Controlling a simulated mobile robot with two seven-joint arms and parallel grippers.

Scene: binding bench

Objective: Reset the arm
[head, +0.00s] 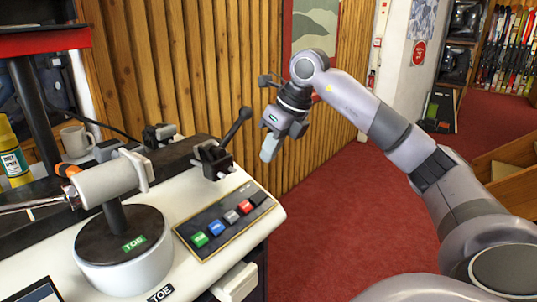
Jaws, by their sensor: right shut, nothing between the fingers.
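My right arm comes in from the right and bends over at its elbow. My right gripper (270,146) hangs pointing down, with its pale fingers shut and empty. It is in the air past the bench's right edge, apart from everything. On the bench stands a grey and black device (122,250) marked TOE, with a grey cylinder (110,180) on a black post. A black lever (235,127) rises tilted from a black block (213,158) to the left of my right gripper. My left gripper is not in view.
A dark panel with several coloured buttons (222,222) lies on the white bench top (262,218). A mug (76,141) and a yellow spray bottle (12,155) stand at the back left. A slatted wood wall (180,70) rises behind. Red carpet (340,220) right of the bench is clear.

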